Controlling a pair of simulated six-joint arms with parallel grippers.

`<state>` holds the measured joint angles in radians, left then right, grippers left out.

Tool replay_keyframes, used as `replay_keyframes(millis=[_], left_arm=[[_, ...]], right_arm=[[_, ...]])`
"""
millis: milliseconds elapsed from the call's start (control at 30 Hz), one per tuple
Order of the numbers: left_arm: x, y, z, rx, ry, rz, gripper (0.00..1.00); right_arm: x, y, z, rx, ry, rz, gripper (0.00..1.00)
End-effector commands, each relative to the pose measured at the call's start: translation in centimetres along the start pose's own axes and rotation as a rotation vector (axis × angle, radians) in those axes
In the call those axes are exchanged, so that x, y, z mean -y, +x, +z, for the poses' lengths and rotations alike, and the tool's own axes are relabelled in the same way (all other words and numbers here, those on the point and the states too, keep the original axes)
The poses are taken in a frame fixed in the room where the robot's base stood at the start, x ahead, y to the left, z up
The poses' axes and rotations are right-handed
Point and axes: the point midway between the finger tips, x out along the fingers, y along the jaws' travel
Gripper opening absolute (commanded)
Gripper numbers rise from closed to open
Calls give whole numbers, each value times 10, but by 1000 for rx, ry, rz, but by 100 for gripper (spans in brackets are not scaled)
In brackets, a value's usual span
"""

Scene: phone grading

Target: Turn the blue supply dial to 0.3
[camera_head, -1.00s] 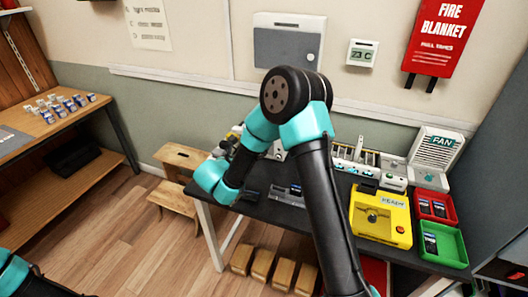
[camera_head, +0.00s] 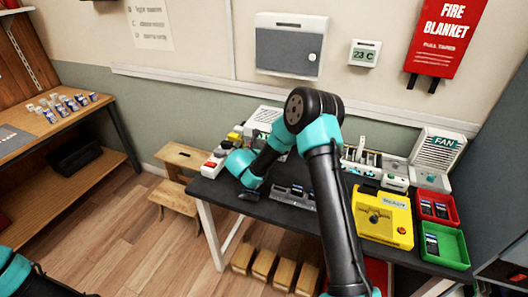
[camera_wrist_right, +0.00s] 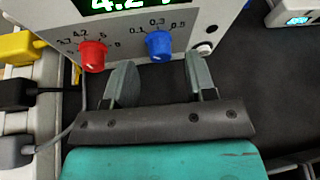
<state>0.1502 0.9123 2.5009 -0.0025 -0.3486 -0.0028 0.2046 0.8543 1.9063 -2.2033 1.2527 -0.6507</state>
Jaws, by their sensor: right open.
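The blue dial (camera_wrist_right: 158,45) is on the front of the grey supply box (camera_wrist_right: 118,34) in the right wrist view, with marks 0.1, 0.3 and 0.5 around it. I cannot tell its exact setting. A red dial (camera_wrist_right: 92,55) is to its left, and the green display (camera_wrist_right: 120,4) above is cut off and reads about 4.2. My right gripper (camera_wrist_right: 161,66) is open and empty, its two fingers just in front of the blue dial, one toward each side. My left gripper is out of view.
A small round knob (camera_wrist_right: 205,48) is right of the blue dial. A cable and dark plugs (camera_wrist_right: 18,95) lie at the left. On the table, the yellow box (camera_head: 381,216), red tray (camera_head: 447,217) and green tray (camera_head: 458,250) are to the right of my arm.

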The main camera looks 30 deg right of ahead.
Motion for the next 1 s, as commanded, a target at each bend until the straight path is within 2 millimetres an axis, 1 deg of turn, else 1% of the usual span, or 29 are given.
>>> replay_keyframes(millis=[33,100,200,533,1000], left_arm=[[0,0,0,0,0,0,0],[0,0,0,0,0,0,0],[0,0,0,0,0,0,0],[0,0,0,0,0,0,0],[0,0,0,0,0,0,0]], right_arm=[[0,7,0,0,1,-1,51],[0,15,0,0,1,-2,51],[0,21,0,0,0,-1,51],[0,24,0,0,0,0,51],[0,23,0,0,0,0,6]])
